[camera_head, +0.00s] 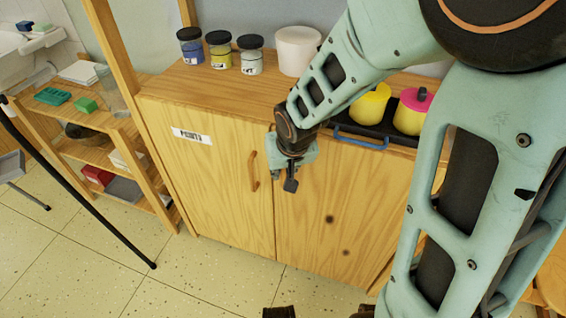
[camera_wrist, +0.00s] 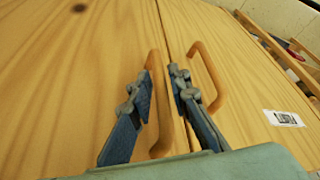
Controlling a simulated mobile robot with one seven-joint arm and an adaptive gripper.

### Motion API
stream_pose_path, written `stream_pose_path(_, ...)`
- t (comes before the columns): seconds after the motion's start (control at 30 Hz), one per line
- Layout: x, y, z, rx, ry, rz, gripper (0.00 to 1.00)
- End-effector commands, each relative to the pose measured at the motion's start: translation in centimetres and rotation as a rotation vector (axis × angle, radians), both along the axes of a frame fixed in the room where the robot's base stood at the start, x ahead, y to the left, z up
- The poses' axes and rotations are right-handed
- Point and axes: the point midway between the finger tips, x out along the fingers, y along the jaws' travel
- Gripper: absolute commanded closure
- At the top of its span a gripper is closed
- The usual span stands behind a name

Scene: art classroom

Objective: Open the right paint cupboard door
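The wooden paint cupboard has a left door (camera_head: 215,185) with a label and a right door (camera_head: 335,215) with two dark spots. Both doors are shut. The left door's handle (camera_head: 253,172) shows in the head view and also in the wrist view (camera_wrist: 207,75). The right door's handle (camera_wrist: 162,115) shows in the wrist view but is hidden behind my gripper in the head view. My gripper (camera_head: 290,184) is at the upper inner edge of the right door. In the wrist view its fingers (camera_wrist: 163,72) are apart, with the right handle lying between them; contact cannot be told.
Paint jars (camera_head: 220,52) and a white pot (camera_head: 298,50) stand on the cupboard top. A dark tray (camera_head: 362,141) with yellow and pink-topped pots is near its front edge. A wooden shelf (camera_head: 100,120) stands left. The speckled floor (camera_head: 200,285) in front looks clear.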

Motion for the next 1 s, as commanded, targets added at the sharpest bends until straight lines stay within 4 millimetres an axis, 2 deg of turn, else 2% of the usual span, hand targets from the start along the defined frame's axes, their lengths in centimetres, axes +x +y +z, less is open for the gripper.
stream_pose_path(0.3,0.08,0.02,-0.15,0.0,0.0,0.001,0.83)
stream_pose_path(0.5,0.07,0.02,-0.14,0.0,0.0,0.001,1.0)
stream_pose_path(1.0,0.09,0.0,-0.15,-0.001,0.001,0.001,1.0)
